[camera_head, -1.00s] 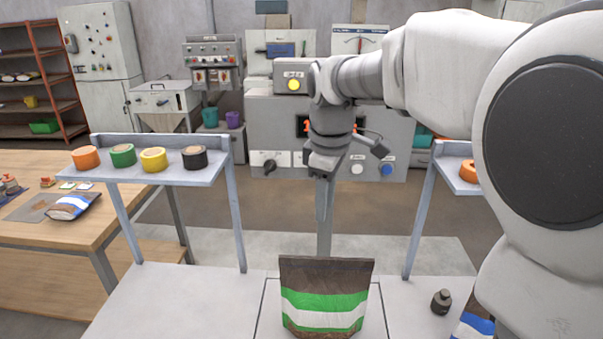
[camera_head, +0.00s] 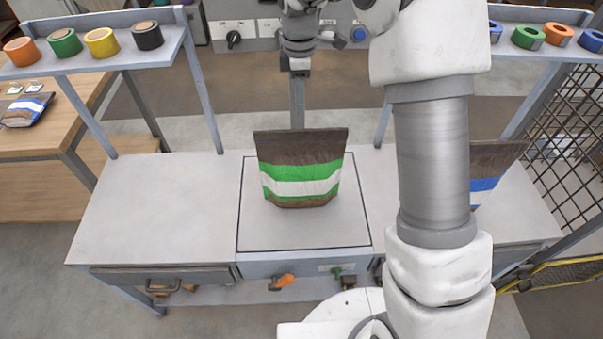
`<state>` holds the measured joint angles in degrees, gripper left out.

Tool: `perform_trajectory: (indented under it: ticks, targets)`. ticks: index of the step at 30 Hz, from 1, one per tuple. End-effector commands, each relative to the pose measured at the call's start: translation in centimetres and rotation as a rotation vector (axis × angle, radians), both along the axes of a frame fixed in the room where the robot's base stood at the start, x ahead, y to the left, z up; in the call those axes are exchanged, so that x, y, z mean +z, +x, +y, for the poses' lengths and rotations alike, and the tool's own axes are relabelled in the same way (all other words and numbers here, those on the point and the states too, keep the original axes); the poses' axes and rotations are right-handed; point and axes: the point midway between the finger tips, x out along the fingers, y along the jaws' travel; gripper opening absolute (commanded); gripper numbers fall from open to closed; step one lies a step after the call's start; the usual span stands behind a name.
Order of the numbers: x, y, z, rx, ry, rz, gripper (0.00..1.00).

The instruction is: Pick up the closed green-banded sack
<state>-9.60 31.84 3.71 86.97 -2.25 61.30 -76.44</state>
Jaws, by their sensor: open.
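The green-banded sack (camera_head: 301,168) stands upright on the square plate (camera_head: 270,232) set in the grey bench. It is brown with a green band and a white band, and its flat top edge faces up. My gripper (camera_head: 295,68) hangs above and behind the sack near the top of the view, apart from it. It is open and holds nothing that I can see. A brown sack with a blue band (camera_head: 484,187) stands to the right, partly hidden by my arm.
A rack (camera_head: 112,56) with several tape rolls stands at the left, and another rack (camera_head: 540,50) at the right. A grey post (camera_head: 297,102) rises behind the green-banded sack. The bench's left part (camera_head: 160,205) is clear. A mesh fence (camera_head: 575,150) is at the right.

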Motion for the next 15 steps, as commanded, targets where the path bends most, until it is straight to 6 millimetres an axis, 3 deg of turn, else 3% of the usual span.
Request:
perform_trajectory:
  ticks: [6, 15]
  targets:
    - [-3.6, -0.1, 0.0, -0.001, -0.001, 0.003, 0.41]
    - [-6.1, -0.4, -0.1, -0.001, 0.000, 0.005, 0.41]
